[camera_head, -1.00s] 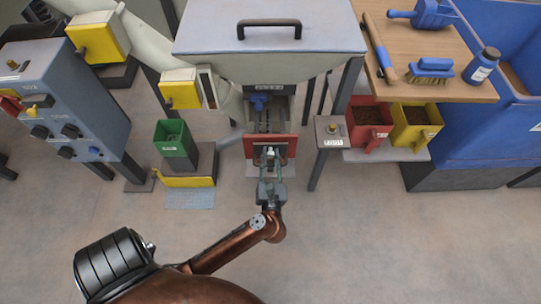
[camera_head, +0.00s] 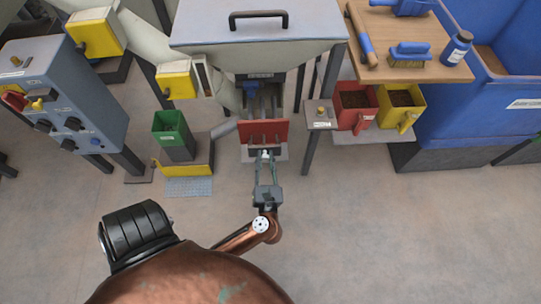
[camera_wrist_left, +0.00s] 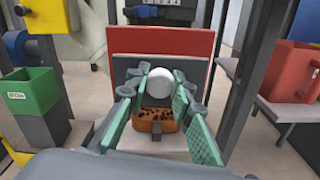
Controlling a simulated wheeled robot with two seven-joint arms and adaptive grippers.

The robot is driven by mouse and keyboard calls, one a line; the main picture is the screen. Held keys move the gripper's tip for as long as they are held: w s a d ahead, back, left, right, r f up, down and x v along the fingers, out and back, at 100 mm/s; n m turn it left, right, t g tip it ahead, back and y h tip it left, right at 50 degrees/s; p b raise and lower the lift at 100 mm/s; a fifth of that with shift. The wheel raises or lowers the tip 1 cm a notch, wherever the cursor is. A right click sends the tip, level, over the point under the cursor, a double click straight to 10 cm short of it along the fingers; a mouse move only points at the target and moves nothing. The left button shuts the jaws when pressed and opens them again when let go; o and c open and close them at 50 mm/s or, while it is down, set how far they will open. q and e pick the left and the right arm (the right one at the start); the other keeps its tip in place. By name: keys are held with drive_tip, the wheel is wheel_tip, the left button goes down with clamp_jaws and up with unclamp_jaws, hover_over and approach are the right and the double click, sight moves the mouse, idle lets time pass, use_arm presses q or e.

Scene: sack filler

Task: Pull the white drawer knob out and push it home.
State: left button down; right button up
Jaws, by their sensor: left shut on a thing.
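The white knob (camera_head: 265,153) stands in front of the red panel (camera_head: 277,130), under the grey hopper. My left gripper (camera_head: 265,158) reaches it from the front and is shut on it. In the left wrist view the round knob (camera_wrist_left: 159,75) sits between the tips of the green-padded fingers, with the red panel (camera_wrist_left: 197,48) behind. The fingers hide the knob's sides and whatever joins it to the panel. My right gripper is out of view.
A green bin (camera_head: 170,126) and a yellow-edged pedal stand left of the panel. A small post-mounted table (camera_head: 321,118) and red and yellow bins (camera_head: 357,111) stand on the right. The floor in front is clear.

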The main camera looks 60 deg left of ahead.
use_arm(q)
drive_tip(key=c, duration=1.7)
unclamp_jaws()
drive_tip(key=shift+o, duration=0.2)
drive_tip(key=shift+w, duration=0.1)
